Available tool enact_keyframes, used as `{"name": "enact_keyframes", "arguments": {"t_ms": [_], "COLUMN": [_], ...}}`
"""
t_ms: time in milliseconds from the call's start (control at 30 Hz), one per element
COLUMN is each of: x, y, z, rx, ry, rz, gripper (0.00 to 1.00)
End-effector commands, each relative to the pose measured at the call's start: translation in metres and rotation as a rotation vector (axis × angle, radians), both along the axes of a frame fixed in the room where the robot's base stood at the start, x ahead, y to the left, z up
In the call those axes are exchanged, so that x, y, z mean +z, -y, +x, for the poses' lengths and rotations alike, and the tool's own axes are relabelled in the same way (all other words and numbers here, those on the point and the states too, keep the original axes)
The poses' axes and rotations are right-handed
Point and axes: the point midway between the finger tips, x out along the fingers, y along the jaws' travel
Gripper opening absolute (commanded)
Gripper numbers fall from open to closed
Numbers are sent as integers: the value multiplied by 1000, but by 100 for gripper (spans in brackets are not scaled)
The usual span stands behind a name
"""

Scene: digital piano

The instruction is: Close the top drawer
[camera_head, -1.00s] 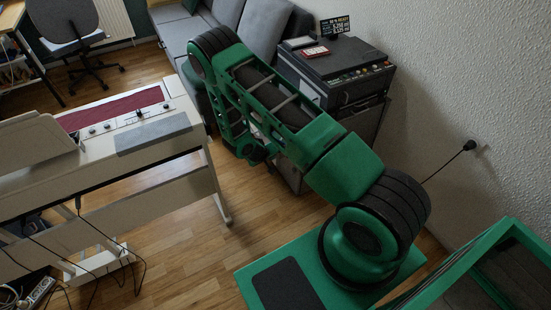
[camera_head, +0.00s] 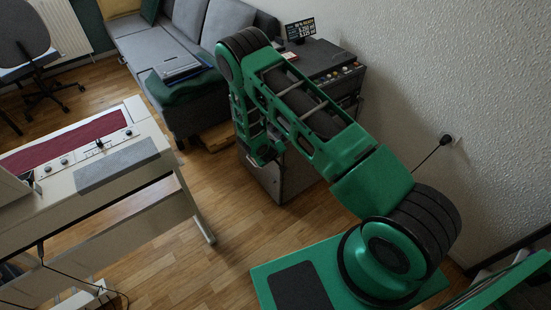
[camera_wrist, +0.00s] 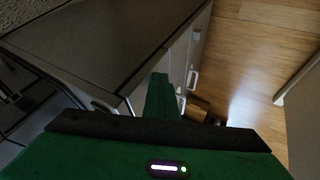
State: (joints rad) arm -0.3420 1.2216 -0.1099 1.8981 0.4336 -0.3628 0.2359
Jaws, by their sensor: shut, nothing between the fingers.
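A grey cabinet (camera_head: 277,183) stands against the right wall, mostly behind my arm in the head view. The wrist view shows its flat top (camera_wrist: 95,45) and its front running away at the right, with a pale handle (camera_wrist: 192,79) and another lower handle (camera_wrist: 180,102). How far the top drawer stands out is not clear; my arm hides most of the front in the head view. My gripper (camera_head: 266,153) is low beside the cabinet's front in the head view. In the wrist view my gripper (camera_wrist: 160,92) is shut and empty, its green fingers overlapping the cabinet's front edge.
A grey sofa (camera_head: 180,50) is behind. The digital piano (camera_head: 115,165) stands at the left. Wooden floor (camera_head: 215,195) is clear between piano and cabinet.

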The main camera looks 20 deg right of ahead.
Motion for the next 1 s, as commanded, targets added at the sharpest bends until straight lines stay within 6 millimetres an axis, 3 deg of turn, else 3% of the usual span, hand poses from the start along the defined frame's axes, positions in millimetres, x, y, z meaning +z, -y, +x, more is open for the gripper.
{"name": "enact_keyframes", "arguments": {"t_ms": [467, 733, 1000], "x": [1, -1, 46], "y": [7, -32, -54], "z": [-1, -8, -35], "rx": [-8, -4, -4], "ry": [-1, 0, 3], "rz": [-15, -5, 0], "gripper": [0, 0, 0]}}
